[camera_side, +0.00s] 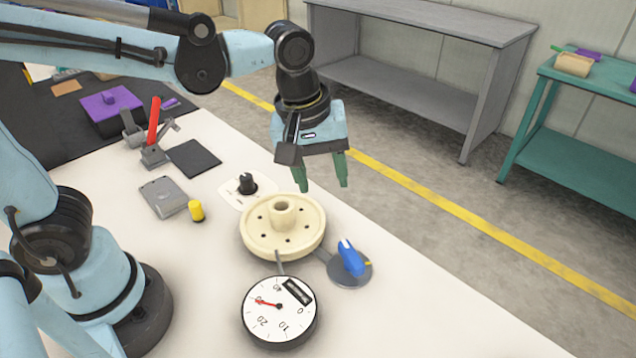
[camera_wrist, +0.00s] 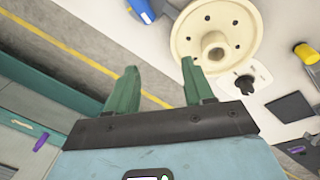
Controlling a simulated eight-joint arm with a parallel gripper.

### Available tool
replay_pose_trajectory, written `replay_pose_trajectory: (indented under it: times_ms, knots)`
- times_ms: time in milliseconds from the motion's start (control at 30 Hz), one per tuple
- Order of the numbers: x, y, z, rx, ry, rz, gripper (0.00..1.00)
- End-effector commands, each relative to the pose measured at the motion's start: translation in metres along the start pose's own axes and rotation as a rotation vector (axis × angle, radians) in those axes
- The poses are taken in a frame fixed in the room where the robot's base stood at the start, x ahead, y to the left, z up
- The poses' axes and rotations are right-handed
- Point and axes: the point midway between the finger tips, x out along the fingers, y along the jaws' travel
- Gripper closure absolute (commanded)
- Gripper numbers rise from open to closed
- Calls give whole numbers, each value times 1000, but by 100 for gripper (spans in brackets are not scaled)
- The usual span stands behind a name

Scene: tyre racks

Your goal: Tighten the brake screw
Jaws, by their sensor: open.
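I cannot tell for sure which part is the brake screw. A black knob (camera_side: 247,183) stands on a white plate behind the cream wheel (camera_side: 303,236), which has a raised hub and several holes. In the wrist view the knob (camera_wrist: 245,84) is right of my fingers, below the wheel (camera_wrist: 236,30). A blue-handled part (camera_side: 351,258) on a grey disc sits right of the wheel; it shows partly in the wrist view (camera_wrist: 142,8). My gripper (camera_side: 324,186) is open and empty, above and behind the wheel, touching nothing; its green fingers (camera_wrist: 159,66) point down.
A round dial gauge (camera_side: 279,325) is in front of the wheel. To its left are a yellow cylinder (camera_side: 196,211), a grey box (camera_side: 163,196), a black pad (camera_side: 194,158) and a red-handled clamp (camera_side: 154,130). The white table's front right is clear.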

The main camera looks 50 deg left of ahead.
Motion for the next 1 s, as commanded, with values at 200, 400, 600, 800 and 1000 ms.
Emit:
replay_pose_trajectory:
  times_ms: [200,400,600,800,1000]
  knots:
    - [16,36,33,-285,-51,-140,48]
    - [23,46,47,-408,-48,-202,48]
    - [35,44,49,-421,-48,-207,48]
    - [63,39,51,-420,-48,-206,48]
    - [94,33,54,-420,-48,-205,48]
